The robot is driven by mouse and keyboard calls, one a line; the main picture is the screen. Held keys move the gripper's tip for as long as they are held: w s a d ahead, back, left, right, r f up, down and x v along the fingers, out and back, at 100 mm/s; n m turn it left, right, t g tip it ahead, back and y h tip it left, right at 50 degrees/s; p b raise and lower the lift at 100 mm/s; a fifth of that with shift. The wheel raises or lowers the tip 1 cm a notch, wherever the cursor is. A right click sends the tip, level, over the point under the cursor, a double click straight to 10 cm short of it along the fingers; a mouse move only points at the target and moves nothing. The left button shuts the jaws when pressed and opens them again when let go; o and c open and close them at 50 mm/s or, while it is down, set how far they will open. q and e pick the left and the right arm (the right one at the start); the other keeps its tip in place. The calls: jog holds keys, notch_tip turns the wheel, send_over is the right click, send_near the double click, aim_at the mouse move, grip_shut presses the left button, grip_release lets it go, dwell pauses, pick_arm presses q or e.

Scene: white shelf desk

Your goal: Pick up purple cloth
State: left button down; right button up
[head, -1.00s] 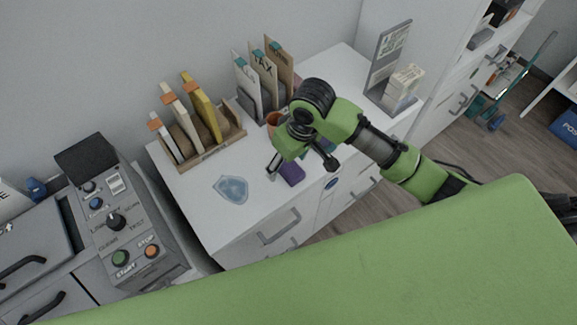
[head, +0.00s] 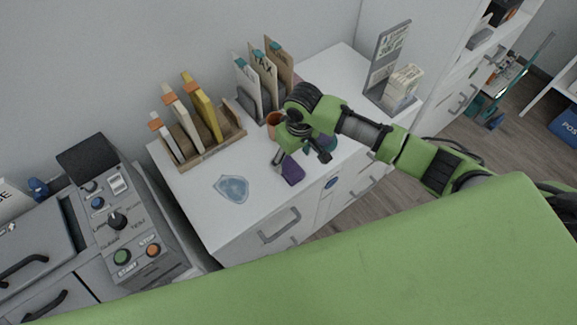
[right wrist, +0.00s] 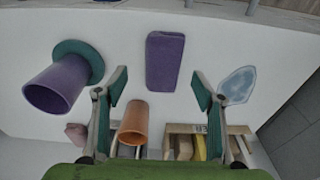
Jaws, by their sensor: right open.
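The purple cloth (head: 292,172) is a small folded rectangle lying on the white desk top, near its front edge. In the right wrist view the cloth (right wrist: 165,62) lies flat ahead of the fingertips, roughly centred between them. My right gripper (head: 300,156) is just above and behind the cloth in the head view. In the right wrist view its two fingers (right wrist: 160,90) are wide apart with nothing between them, and they do not touch the cloth. My left gripper is not in view.
A purple cup on a teal disc (right wrist: 58,82) and an orange cup (right wrist: 134,122) stand near the cloth. A blue shield-shaped piece (head: 231,188) lies to the left. File holders (head: 205,150) stand behind. The desk between cloth and shield is clear.

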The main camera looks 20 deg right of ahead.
aim_at(289, 165)
jog(key=f, duration=0.2)
jog(key=a+f, duration=0.1)
jog(key=shift+w+f+p, duration=0.25)
jog(key=shift+w+p, duration=0.05)
jog(key=shift+p, duration=0.05)
jog(key=shift+w+d+f, duration=0.1)
jog(key=shift+f, duration=0.45)
jog(key=c, duration=1.2)
jog(key=shift+r, duration=0.2)
jog(key=shift+r, duration=0.25)
notch_tip(289, 165, up, 2)
jog(key=shift+r, duration=0.2)
jog(key=s+r, duration=0.2)
jog(key=r, duration=0.1)
jog(key=s+r, duration=0.1)
jog(key=s, duration=0.1)
jog(key=shift+a+r+b, duration=0.25)
jog(key=shift+b, duration=0.05)
jog(key=s+r, duration=0.1)
jog(key=s, duration=0.2)
jog(key=s+r, duration=0.2)
jog(key=s, duration=0.1)
jog(key=s+a+r+b, duration=0.1)
jog(key=s+r, duration=0.1)
jog(key=s, duration=0.2)
jog(key=shift+r, duration=0.15)
